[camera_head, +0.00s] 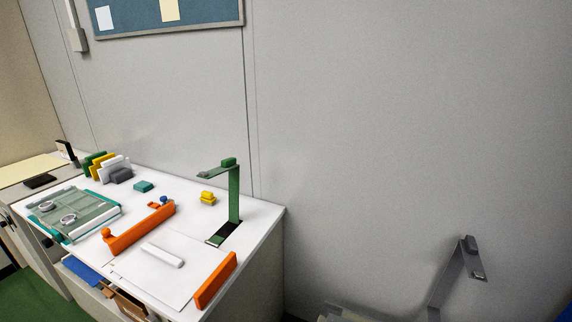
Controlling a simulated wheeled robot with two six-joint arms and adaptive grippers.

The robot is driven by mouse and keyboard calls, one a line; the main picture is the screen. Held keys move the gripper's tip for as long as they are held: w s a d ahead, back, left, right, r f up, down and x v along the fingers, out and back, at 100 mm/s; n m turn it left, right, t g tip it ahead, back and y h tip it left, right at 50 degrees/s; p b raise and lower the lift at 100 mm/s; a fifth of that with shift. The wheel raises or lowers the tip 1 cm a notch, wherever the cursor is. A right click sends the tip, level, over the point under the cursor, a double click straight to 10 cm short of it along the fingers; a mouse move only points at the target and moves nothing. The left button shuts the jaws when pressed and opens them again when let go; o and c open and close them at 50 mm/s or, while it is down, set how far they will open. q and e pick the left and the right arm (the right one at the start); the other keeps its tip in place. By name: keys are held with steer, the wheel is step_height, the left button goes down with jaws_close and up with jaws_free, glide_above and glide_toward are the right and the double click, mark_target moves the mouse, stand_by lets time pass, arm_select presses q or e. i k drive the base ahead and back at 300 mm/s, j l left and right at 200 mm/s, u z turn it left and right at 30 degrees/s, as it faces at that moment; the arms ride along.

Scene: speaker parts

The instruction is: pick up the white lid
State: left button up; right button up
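A small white elongated piece (162,255) lies on a pale sheet (150,278) at the front of the white table. It is the white part lying by itself there; I cannot tell for sure that it is the lid. Another white flat piece (115,164) stands upright among coloured plates at the back left of the table. Neither of my grippers can be made out in this view.
A long orange part (140,229) lies behind the white piece, and an orange block (216,281) stands at the table's right front edge. A green stand (234,197) rises at the back right. A teal-edged tray (108,224) holds clear parts at left.

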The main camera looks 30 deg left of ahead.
mark_target(170, 266)
steer(key=k+u, duration=0.1)
steer(key=u, duration=0.3)
steer(key=j+u, duration=0.15)
steer(key=u, duration=0.25)
steer(key=k+j+u, duration=0.1)
steer(key=u, duration=0.25)
steer(key=j+u, duration=0.15)
steer(key=u, duration=0.25)
